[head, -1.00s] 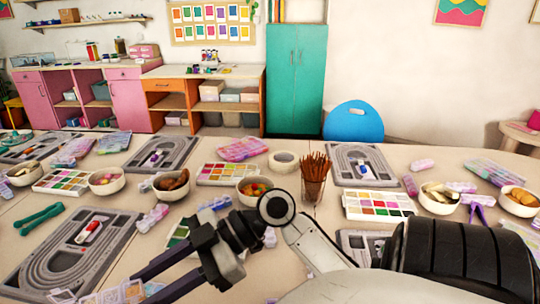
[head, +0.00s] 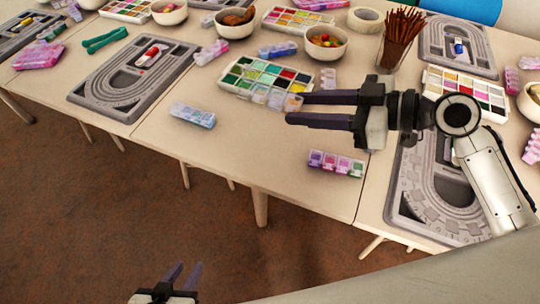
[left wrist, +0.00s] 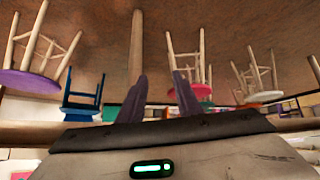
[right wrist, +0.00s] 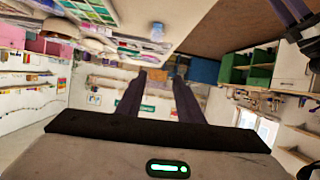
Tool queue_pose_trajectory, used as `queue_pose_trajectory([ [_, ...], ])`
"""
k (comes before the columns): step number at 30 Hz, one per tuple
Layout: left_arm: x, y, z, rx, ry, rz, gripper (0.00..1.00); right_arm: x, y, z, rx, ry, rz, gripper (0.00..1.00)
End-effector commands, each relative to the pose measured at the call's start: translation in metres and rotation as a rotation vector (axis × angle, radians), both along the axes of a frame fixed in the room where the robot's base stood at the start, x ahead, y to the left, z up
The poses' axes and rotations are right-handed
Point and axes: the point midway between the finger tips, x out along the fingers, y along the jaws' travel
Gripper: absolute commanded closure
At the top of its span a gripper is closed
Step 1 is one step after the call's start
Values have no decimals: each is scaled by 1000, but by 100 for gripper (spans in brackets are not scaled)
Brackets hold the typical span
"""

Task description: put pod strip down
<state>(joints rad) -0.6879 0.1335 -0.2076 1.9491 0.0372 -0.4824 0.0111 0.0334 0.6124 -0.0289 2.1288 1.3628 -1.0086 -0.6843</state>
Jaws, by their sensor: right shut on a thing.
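My right gripper (head: 295,108) reaches in from the right over the near part of the table, its dark fingers pointing left. It is shut on a pod strip (head: 276,98) of clear pods, one of them orange, that shows at the fingertips. In the picture the strip overlaps the near edge of a paint palette (head: 255,76); I cannot tell whether it touches it. The right wrist view shows the fingers (right wrist: 158,80) but no strip. My left gripper (head: 182,270) is open and empty, low in front of the table; its parted fingers (left wrist: 158,85) show in the left wrist view.
Other pod strips lie on the table: a bluish one (head: 192,116), a purple one (head: 336,163) and one by the bowl (head: 278,49). Grey bead boards (head: 120,107) (head: 408,205) lie left and right. A pencil cup (head: 393,52) stands behind. Bare tabletop (head: 258,140) lies between the strips.

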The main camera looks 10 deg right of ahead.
Motion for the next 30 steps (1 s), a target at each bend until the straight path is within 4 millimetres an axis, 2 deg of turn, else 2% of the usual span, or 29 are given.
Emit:
queue_pose_trajectory([
  [1, 2, -3, -17, -4, -9, -4, 69, 7, 3, -27, -8, 6, -6, 88],
  [3, 5, -6, -21, -7, -16, -6, 69, 14, 6, -43, -7, 16, -20, 88],
  [8, 6, -8, -27, -7, -15, -8, 69, 21, 9, -66, -5, 32, -39, 88],
  [15, 10, -9, -25, -10, -28, -10, 69, 22, 10, -109, -2, 37, -44, 88],
  [20, 10, -9, -26, -11, -30, -9, 69, 22, 10, -124, -3, 35, -43, 88],
  [27, 10, -9, -31, -14, -29, -9, 69, 22, 10, -156, -2, 36, -43, 88],
  [30, 10, -9, -31, -15, -28, -8, 69, 22, 10, -161, -3, 33, -43, 88],
])
